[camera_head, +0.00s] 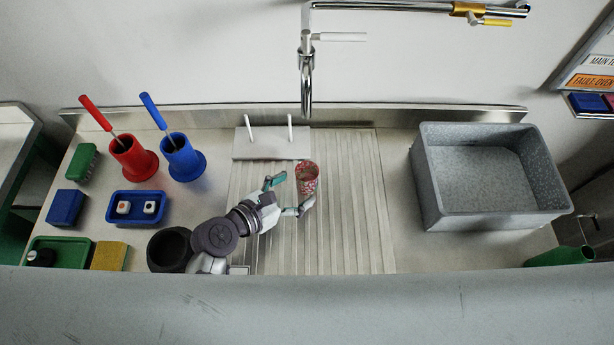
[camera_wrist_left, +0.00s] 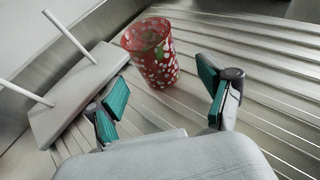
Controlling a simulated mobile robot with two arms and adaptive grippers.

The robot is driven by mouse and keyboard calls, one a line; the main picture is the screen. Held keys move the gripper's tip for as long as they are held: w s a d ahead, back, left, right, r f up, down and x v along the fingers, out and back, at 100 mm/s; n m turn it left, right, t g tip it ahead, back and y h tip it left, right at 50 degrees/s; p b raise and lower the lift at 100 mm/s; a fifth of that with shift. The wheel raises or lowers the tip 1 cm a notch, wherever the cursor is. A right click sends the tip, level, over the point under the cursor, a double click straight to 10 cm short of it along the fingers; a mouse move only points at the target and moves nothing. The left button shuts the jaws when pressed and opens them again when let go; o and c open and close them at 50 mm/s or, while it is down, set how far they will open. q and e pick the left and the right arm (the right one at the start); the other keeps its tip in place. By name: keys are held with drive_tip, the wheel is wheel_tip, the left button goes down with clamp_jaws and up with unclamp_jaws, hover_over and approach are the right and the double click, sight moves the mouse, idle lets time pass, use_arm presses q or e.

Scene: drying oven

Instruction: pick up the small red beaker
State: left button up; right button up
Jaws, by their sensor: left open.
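The small red beaker (camera_head: 308,176), red with white spots, stands upright on the ribbed draining surface (camera_head: 345,215). It also shows in the left wrist view (camera_wrist_left: 152,55), just beyond the fingers. My left gripper (camera_head: 289,196) is open and empty, its teal-padded fingers spread toward the beaker. In the left wrist view the left gripper (camera_wrist_left: 165,100) has the beaker ahead of the gap between its fingers, nearer the left finger. Whether a finger touches the beaker I cannot tell. My right gripper is not in view.
A white rack with two pegs (camera_head: 270,149) stands behind the beaker. Red (camera_head: 133,160) and blue (camera_head: 183,160) brush holders and a blue tray (camera_head: 137,219) stand left. The ribbed surface right of the beaker is clear.

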sight(299, 185)
use_arm(q)
drive_tip(key=x, duration=0.4)
drive_tip(key=shift+w, duration=0.3)
drive_tip(key=shift+w+d+f, duration=0.2)
drive_tip(key=shift+w+d, duration=0.05)
drive_tip(key=shift+s, duration=0.1)
drive_tip(key=shift+c, duration=1.7)
drive_tip(key=c, duration=1)
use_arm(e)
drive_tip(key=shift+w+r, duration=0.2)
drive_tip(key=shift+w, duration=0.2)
use_arm(q)
drive_tip(key=shift+r+p, duration=0.2)
drive_tip(key=shift+p, duration=0.15)
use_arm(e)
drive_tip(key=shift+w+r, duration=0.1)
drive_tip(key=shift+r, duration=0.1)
